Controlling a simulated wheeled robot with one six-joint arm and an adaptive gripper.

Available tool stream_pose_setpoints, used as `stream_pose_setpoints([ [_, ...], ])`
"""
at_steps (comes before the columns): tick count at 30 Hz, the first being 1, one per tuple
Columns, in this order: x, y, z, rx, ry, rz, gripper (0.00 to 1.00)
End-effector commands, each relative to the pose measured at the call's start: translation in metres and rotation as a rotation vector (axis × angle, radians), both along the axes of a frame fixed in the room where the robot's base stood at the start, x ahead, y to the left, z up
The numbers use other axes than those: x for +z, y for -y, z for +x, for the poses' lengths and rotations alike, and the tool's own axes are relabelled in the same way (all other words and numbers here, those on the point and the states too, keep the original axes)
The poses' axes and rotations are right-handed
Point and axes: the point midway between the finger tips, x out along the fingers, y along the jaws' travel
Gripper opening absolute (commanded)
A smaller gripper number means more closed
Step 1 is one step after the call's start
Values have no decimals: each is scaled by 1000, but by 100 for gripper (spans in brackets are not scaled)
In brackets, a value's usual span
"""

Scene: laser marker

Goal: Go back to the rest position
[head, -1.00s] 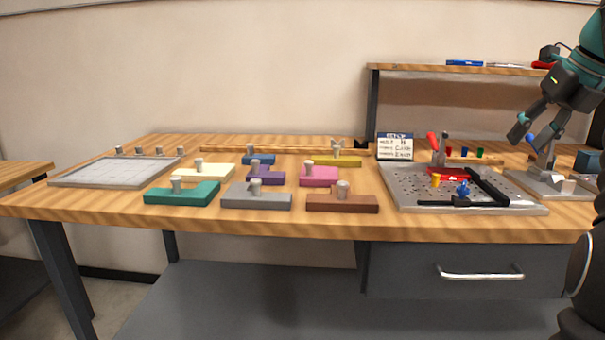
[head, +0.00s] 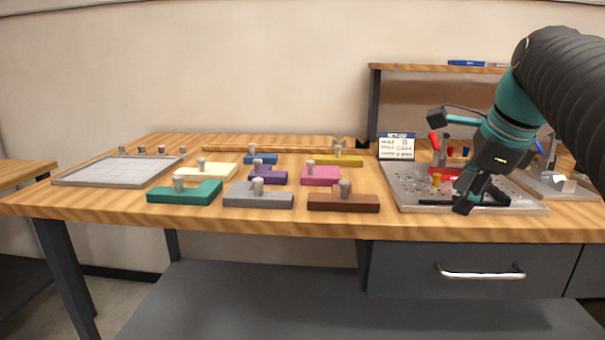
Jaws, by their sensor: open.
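My gripper (head: 466,195) is at the right of the head view, on the end of my teal and black arm. It hangs pointing down in front of the grey perforated plate (head: 405,190). Its jaws are open and I see nothing between them. The gripper and arm hide part of the plate, including where a blue knob was seen.
Several coloured knobbed blocks, such as a teal one (head: 185,192) and a brown one (head: 343,202), stand mid-table. A grey grid tray (head: 115,171) lies at left. A small sign (head: 396,146) and a raised shelf (head: 420,69) stand behind the plate. A drawer (head: 465,268) is below.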

Motion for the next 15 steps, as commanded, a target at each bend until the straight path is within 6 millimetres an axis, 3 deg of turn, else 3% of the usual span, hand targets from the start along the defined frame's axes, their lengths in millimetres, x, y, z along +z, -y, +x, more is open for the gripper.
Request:
stream_pose_setpoints([
  [1, -12, -14, -11, 105, 8, -55, 44],
  [6, -56, -46, -43, 479, 37, -259, 44],
  [15, -149, -89, -109, 1162, 82, -627, 44],
])
